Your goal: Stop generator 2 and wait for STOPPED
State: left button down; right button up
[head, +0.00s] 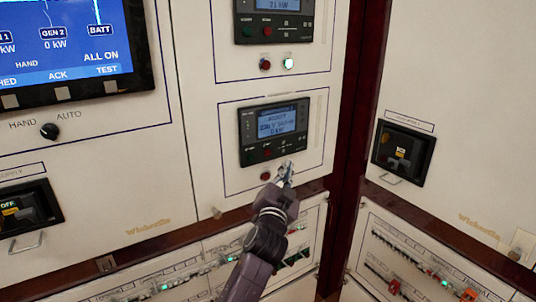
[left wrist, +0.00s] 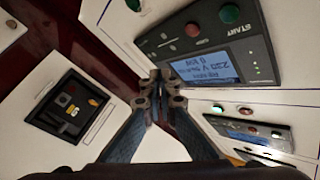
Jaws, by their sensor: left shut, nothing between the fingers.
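The lower generator controller (head: 245,158) has a lit blue-grey screen (head: 277,121), partly legible, ending in "0 kW". In the left wrist view this controller (left wrist: 262,52) appears inverted, with a red button (left wrist: 193,29) and a green START button (left wrist: 229,13). A red lamp (head: 265,176) sits below it; a dark green lamp shows in the left wrist view (left wrist: 133,4). The wall display (head: 70,40) reads "GEN 2 0 kW". My left gripper (head: 287,172) is shut and empty, its tips just below the controller; contact cannot be told. My right gripper is not in view.
An upper controller (head: 243,31) has a red lamp (head: 265,64) and a lit green lamp (head: 288,63) below it. A HAND/AUTO knob (head: 49,131) is at left. Black breakers stand at left (head: 50,205) and right (head: 420,160). Breaker rows (head: 400,250) run below.

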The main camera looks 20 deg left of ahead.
pick_arm(q)
jog(key=shift+w+a, duration=1.05)
jog(key=shift+a, duration=0.35)
jog(key=shift+w+a, duration=1.05)
jog(key=shift+a, duration=0.3)
jog(key=shift+w+a, duration=0.25)
jog(key=shift+a, duration=0.1)
jog(key=shift+w+a, duration=0.25)
jog(key=shift+a, duration=0.1)
jog(key=shift+d, duration=0.1)
jog(key=shift+s+d, duration=0.55)
jog(key=shift+d, duration=0.1)
jog(key=shift+s+d, duration=0.75)
jog(key=shift+d, duration=0.2)
jog(key=shift+s+d, duration=0.75)
jog(key=shift+d, duration=0.2)
jog(key=shift+f, duration=0.1)
